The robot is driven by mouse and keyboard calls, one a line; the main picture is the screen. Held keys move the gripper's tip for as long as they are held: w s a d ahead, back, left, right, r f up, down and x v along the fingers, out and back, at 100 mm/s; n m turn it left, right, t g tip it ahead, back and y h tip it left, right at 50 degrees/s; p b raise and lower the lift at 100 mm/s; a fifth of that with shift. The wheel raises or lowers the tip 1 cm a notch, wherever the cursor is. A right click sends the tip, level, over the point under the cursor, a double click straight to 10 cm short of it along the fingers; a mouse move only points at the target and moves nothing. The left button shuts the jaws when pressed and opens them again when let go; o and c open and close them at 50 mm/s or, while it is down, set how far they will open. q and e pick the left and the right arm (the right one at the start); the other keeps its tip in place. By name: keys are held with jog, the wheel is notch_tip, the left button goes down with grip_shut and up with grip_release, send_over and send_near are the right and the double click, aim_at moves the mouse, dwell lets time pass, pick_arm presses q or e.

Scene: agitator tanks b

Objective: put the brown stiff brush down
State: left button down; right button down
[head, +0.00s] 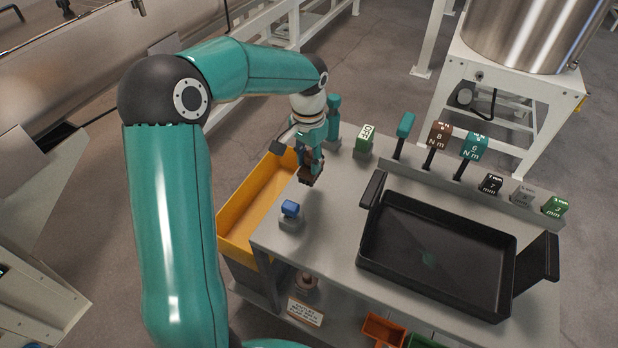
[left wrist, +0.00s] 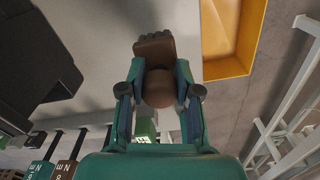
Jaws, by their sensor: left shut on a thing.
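My left gripper (head: 311,160) is above the left part of the grey bench (head: 337,207), pointing down, and is shut on the brown stiff brush (head: 311,180). In the left wrist view, the two fingers of the gripper (left wrist: 160,92) stand on either side of the brush's rounded brown part (left wrist: 158,88). The brush's brown block with a dark ridged end (left wrist: 155,45) sticks out beyond the fingertips. I cannot tell whether the brush touches the bench top. My right gripper is not in view.
A black tray (head: 375,263) fills the bench's right side. A blue-topped item (head: 291,209) stands near the front left edge. A yellow bin (head: 239,228) hangs at the left. Several labelled tools line the back, including a green OFF block (head: 366,137).

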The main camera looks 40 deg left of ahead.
aim_at(308, 156)
pick_arm(q)
jog(key=shift+f, duration=3.25)
jog(key=shift+f, duration=0.1)
jog(key=c, duration=0.8)
grip_release()
notch_tip(308, 156, up, 12)
jog(key=shift+s+r, duration=0.1)
